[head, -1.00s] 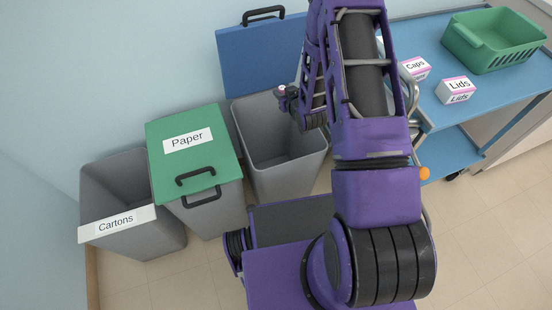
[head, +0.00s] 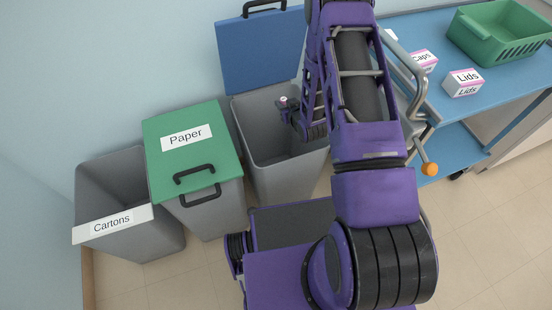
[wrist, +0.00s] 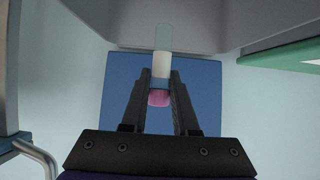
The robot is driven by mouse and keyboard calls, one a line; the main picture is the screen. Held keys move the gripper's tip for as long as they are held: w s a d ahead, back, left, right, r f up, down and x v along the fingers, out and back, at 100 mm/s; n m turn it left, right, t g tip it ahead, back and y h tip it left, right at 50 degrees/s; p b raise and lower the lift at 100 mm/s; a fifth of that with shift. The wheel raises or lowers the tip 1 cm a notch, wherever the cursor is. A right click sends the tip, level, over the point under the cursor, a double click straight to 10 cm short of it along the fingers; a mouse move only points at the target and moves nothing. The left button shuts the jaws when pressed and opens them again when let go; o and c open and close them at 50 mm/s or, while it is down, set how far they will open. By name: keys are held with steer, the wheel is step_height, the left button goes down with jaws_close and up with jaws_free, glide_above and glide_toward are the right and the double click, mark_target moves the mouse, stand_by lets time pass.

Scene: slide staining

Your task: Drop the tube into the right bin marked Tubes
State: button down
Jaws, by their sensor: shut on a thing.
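The tube (wrist: 162,66) shows in the wrist view, with a clear end, a white band and a pink cap. My gripper (wrist: 160,80) is shut on it near the cap. In the head view my gripper (head: 288,106) is over the mouth of a grey bin (head: 262,160) whose blue lid (head: 258,52) is raised against the wall. A small pink and white spot at the gripper there seems to be the tube's cap; the rest of the tube is hidden. I see no Tubes label on this open bin.
Left of the open bin stands the Paper bin, its green lid (head: 193,150) shut, then an open Cartons bin (head: 118,190). On the right a blue cart (head: 420,40) holds a green basket (head: 498,48) and boxes marked Caps (head: 424,60) and Lids (head: 463,82).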

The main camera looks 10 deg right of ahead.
steer(key=c, duration=0.6)
jaws_free()
steer(key=p+v, duration=0.1)
steer(key=v, duration=1.6)
steer(key=shift+s+p, duration=0.2)
steer(key=shift+p, duration=0.2)
steer(key=shift+r, duration=0.1)
